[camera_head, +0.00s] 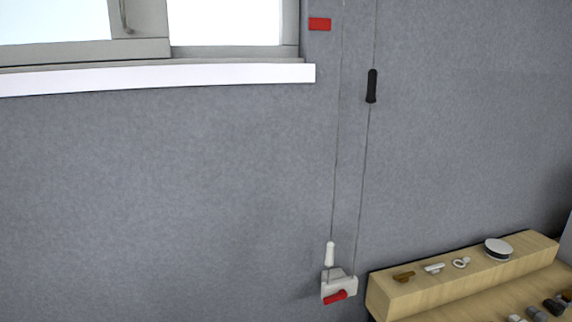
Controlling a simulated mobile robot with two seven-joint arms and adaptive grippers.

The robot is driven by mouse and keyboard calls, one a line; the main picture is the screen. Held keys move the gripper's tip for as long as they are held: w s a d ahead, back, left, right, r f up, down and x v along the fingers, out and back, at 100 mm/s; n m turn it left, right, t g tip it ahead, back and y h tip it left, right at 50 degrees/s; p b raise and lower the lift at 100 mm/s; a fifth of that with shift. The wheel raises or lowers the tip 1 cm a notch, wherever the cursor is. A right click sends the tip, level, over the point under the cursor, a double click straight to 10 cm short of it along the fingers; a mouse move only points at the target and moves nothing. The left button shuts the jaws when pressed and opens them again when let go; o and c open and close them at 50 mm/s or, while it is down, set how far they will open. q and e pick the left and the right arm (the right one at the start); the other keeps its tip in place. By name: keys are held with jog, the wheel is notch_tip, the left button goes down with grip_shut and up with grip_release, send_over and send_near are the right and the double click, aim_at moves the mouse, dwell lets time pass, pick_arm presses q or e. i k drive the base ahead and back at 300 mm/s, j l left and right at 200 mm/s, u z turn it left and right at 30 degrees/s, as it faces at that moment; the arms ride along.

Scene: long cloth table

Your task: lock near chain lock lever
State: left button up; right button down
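A white chain lock housing (331,281) is fixed low on the grey wall, just right of the picture's middle. Its red lever (336,297) sits on the front lower part and points to the right, tilted slightly up. Two thin cords run up the wall from the housing. A white cord weight (329,254) hangs just above the housing on the left cord, and a black cord weight (371,86) hangs high on the right cord. Neither of my grippers is in view.
A wooden stepped block (400,299) stands at the lower right with several small handles, knobs and a white round disc (498,249) on it. A window with a white sill (200,75) is at the upper left. A red tag (319,24) is on the wall. The wall left of the housing is clear.

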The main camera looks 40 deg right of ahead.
aim_at(342, 294)
jog(key=z, duration=1.55)
